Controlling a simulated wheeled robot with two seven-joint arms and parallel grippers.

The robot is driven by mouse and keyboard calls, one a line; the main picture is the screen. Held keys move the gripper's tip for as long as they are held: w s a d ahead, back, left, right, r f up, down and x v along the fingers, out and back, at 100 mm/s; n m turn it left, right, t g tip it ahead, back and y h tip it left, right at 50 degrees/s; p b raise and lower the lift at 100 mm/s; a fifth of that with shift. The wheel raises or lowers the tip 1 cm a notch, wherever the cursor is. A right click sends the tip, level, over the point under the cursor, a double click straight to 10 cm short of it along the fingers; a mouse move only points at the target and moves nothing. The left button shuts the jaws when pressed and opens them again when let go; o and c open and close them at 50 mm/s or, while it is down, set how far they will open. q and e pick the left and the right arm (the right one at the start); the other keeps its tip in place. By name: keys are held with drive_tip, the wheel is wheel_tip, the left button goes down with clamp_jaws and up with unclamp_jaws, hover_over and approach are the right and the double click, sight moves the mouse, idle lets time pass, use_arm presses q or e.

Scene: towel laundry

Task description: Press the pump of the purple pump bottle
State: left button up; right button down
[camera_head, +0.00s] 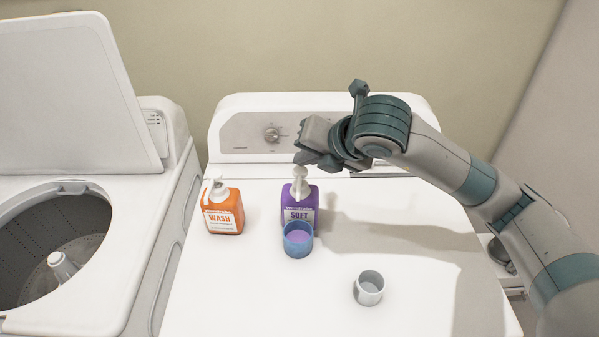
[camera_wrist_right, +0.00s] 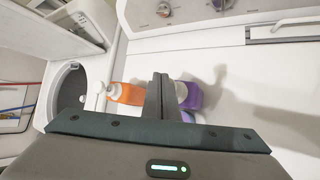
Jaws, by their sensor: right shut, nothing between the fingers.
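The purple pump bottle (camera_head: 299,199), labelled SOFT, stands upright on the white machine top, with its white pump (camera_head: 300,178) on top. A blue cup (camera_head: 298,240) with purple content stands just in front of it. My right gripper (camera_head: 302,158) is shut and empty, with its fingertips right above the pump head; I cannot tell whether they touch. In the right wrist view the purple bottle (camera_wrist_right: 192,97) is partly hidden behind the shut fingers (camera_wrist_right: 160,85). My left gripper is not in view.
An orange WASH pump bottle (camera_head: 222,212) stands left of the purple one. An empty white cup (camera_head: 369,288) stands at the front right. The machine's control panel (camera_head: 240,132) rises behind. An open washer (camera_head: 110,270) is at the left. The right part of the top is clear.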

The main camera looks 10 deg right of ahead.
sight(304, 173)
drive_tip(key=shift+r+p, duration=0.35)
drive_tip(key=shift+r, duration=1.3)
drive_tip(key=shift+r, duration=0.1)
